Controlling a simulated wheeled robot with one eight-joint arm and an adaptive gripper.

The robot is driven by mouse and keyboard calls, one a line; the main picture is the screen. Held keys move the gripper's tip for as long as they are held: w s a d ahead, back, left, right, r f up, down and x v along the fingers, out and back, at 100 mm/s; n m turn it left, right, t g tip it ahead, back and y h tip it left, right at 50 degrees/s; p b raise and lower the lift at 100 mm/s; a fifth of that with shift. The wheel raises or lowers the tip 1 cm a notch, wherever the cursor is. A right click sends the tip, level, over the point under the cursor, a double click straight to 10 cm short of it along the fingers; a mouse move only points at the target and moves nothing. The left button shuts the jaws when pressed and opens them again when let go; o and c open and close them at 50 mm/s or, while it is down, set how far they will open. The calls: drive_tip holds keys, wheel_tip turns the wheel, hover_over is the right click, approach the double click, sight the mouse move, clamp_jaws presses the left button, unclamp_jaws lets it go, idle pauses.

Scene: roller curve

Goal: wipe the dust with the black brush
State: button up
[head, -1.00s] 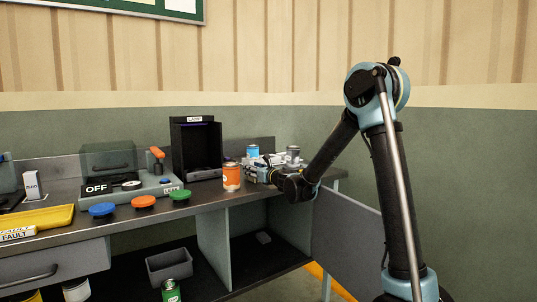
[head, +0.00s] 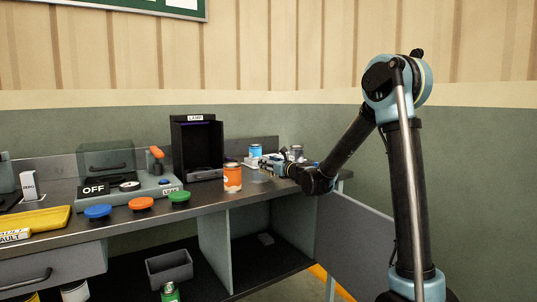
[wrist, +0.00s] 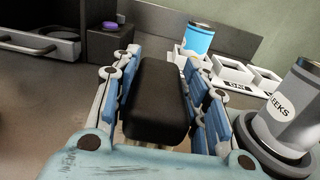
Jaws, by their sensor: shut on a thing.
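The black brush (wrist: 155,100) fills the middle of the wrist view, a dark block with rounded edges. My gripper (wrist: 157,84) is shut on it, with blue finger pads on both its sides. In the head view my gripper (head: 284,168) is low over the right end of the bench. The brush is too small to make out there, and its underside is hidden in both views. A faint brownish patch that looks like dust (wrist: 45,108) lies on the bench top left of the brush in the wrist view. I cannot tell whether the brush touches the bench.
An orange can (head: 232,178) stands left of my gripper. A blue can (wrist: 200,38), a white tray (wrist: 230,73) and a grey can labelled "EEKS" (wrist: 285,110) are close on the right. A dark lamp box (head: 197,150) stands behind. The bench's front edge is near.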

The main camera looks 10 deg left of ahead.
drive_tip(key=shift+w+d+r, duration=0.1)
drive_tip(key=shift+w+r, duration=0.05)
drive_tip(key=shift+r, duration=2.6)
